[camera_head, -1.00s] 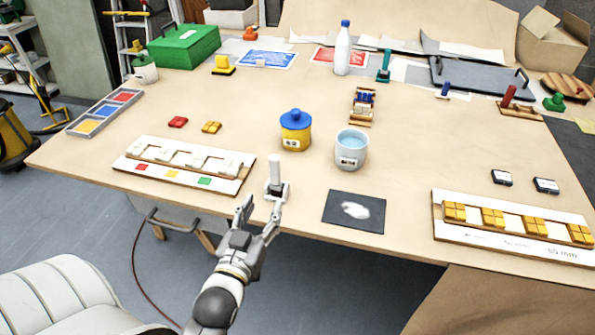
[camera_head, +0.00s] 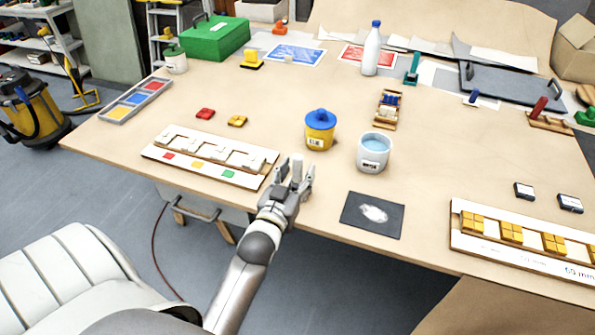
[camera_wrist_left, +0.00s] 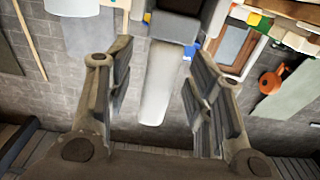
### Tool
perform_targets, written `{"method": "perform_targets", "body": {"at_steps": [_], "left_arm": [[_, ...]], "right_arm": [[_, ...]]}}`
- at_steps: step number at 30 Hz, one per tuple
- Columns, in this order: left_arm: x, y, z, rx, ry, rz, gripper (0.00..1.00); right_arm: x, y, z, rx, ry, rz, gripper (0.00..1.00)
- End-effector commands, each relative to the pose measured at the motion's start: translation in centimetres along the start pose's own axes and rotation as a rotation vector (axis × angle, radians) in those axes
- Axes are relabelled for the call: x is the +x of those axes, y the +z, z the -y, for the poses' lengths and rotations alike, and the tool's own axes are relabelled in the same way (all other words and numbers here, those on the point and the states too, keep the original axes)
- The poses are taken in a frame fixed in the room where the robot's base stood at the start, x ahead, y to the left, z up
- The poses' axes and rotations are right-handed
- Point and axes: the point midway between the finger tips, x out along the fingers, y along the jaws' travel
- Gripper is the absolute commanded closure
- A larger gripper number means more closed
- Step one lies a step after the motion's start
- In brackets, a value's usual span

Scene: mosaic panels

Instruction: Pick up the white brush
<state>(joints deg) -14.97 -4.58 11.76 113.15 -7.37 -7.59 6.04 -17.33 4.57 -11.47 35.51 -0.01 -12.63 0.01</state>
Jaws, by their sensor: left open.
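The white brush (camera_head: 297,168) shows in the head view as a pale upright handle near the table's front edge, right of the white panel with coloured squares. Its lower part is hidden by my left gripper (camera_head: 296,178). My left gripper is open, with one finger on each side of the brush. In the left wrist view the white handle (camera_wrist_left: 160,80) lies between the two open fingers (camera_wrist_left: 155,95), with a gap visible on both sides. My right gripper is not in view.
A yellow jar with a blue lid (camera_head: 320,130) and a light cup of blue liquid (camera_head: 374,150) stand just beyond the gripper. A dark mat with a white patch (camera_head: 372,214) lies to the right. The white panel (camera_head: 210,157) is close on the left.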

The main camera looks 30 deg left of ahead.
Motion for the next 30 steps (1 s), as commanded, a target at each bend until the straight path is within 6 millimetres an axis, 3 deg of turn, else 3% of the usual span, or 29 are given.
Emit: {"method": "perform_targets", "body": {"at_steps": [9, 21, 30], "left_arm": [[0.70, 0.06, 0.03, 0.001, -0.001, 0.000, 0.52], [0.68, 0.03, 0.02, 0.001, 0.000, 0.000, 1.00], [0.68, -0.20, 0.02, 0.001, 0.000, -0.001, 1.00]], "right_arm": [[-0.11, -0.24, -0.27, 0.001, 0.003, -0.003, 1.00], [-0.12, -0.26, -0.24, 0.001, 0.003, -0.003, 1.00], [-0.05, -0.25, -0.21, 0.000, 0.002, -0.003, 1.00]]}}
